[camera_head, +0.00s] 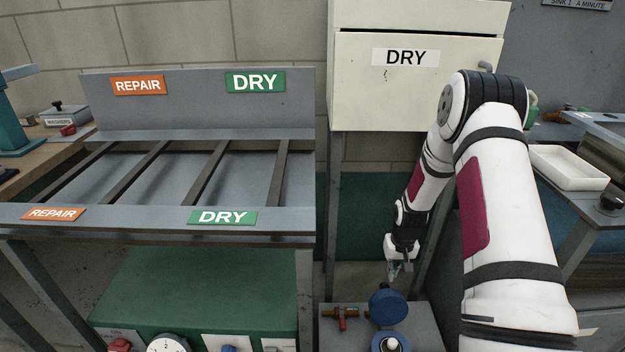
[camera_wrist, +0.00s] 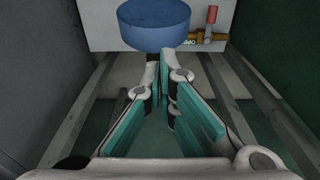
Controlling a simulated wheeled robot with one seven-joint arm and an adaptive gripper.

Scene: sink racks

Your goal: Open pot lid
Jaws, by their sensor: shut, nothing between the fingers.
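A blue round part (camera_head: 388,307), which may be the pot lid, shows at the bottom of the head view. A second blue round part (camera_head: 377,343) with a pale knob-like centre is just in front of it, cut by the frame edge. I cannot tell whether they are joined. My gripper (camera_head: 396,272) is just behind and above the rear blue part, pointing down. In the wrist view a blue drum-shaped thing (camera_wrist: 153,27) is beyond the fingertips. The teal-padded fingers of my gripper (camera_wrist: 163,72) converge, shut and empty. Any contact is unclear.
A brass pipe with a red valve handle (camera_head: 342,319) sits left of the blue parts on a grey stand (camera_head: 425,330). A slatted metal rack (camera_head: 130,222) is at left. A cream cabinet (camera_head: 385,95) is behind. A white tray (camera_head: 568,167) is at right.

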